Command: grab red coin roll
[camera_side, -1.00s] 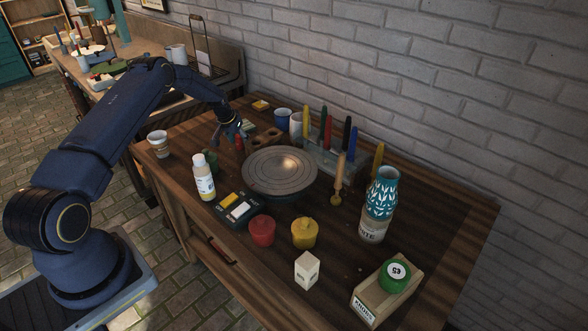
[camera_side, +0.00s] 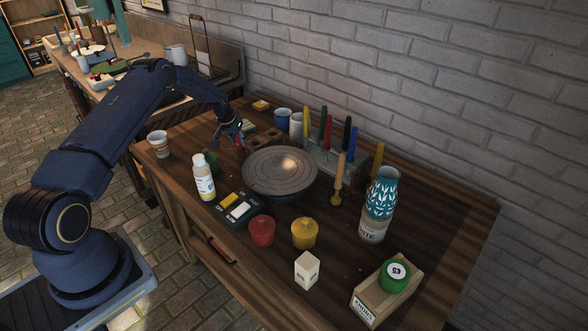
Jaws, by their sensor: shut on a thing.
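My gripper (camera_side: 237,133) is at the back left of the wooden table, left of the wooden block with holes. It is shut on a small red upright piece, which looks like the red coin roll (camera_side: 240,143). The fingers cover much of the roll, and only a little red shows at and below the fingertips. I cannot tell whether its lower end is clear of the table or the block.
The round grey turntable (camera_side: 280,174) stands just right and in front of my gripper. A white bottle (camera_side: 203,178) and a dark green item (camera_side: 211,161) are in front. A blue cup (camera_side: 283,119) and a rack of coloured sticks (camera_side: 326,157) are behind.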

